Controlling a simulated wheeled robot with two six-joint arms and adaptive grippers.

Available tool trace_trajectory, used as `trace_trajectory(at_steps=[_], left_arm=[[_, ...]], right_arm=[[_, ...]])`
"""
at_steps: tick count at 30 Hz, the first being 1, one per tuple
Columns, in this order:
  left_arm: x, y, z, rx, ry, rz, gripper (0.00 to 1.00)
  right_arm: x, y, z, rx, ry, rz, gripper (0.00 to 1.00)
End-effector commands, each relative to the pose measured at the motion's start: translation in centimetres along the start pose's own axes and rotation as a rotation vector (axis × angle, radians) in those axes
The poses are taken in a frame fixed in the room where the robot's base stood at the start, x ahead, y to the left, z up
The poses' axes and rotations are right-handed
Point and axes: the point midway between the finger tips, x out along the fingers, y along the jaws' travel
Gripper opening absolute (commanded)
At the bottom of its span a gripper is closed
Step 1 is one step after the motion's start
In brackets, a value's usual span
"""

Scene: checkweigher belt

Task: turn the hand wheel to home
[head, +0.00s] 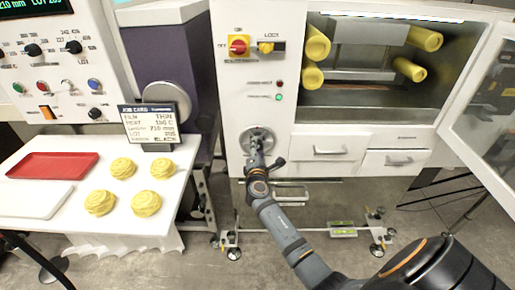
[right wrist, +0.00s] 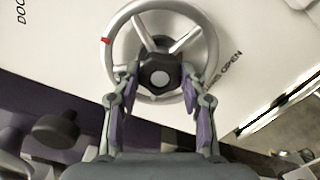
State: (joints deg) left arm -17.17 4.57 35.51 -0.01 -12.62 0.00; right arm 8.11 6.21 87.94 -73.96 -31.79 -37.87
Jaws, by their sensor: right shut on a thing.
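The hand wheel (head: 247,133) is a grey metal wheel on the white front of the cabinet, below the red and yellow switches. In the right wrist view its silver rim (right wrist: 213,50), spokes and dark hub (right wrist: 160,76) show, with a red mark (right wrist: 107,40) on the rim at the left. My right gripper (head: 259,158) reaches up to the wheel from below. Its two fingers stand either side of the hub, and it is shut on the wheel; the exact contact is hard to see. My left gripper is not in view.
Lettering reading "OPEN" (right wrist: 231,64) is on the panel right of the wheel. Drawers (head: 330,147) and an open glass door (head: 490,100) are to the right.

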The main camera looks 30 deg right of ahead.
Motion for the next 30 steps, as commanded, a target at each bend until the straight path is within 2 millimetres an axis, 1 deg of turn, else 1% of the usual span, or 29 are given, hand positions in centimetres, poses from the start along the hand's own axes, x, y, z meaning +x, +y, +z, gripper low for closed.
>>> trace_trajectory(at_steps=[10,11,15,16,25,28,30], left_arm=[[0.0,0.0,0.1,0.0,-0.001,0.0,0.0],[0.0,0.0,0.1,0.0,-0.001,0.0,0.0],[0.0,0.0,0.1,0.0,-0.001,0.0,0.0],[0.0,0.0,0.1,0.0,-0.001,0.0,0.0],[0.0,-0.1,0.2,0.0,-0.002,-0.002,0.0],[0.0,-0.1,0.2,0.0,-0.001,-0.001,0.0],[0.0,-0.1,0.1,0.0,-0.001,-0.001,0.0]], right_arm=[[0.0,-0.1,0.0,-0.009,0.0,-0.001,0.0],[0.0,-0.1,0.0,-0.009,0.0,-0.001,0.45],[0.0,-0.1,0.0,-0.007,0.0,-0.001,0.64],[0.0,-0.1,0.0,-0.007,0.0,-0.001,0.65],[-0.2,-0.1,0.0,-0.005,0.0,-0.001,0.65],[-1.3,-0.1,-0.1,-0.004,0.001,-0.001,0.65],[-2.7,-0.2,-0.1,-0.002,0.001,-0.004,0.65]])
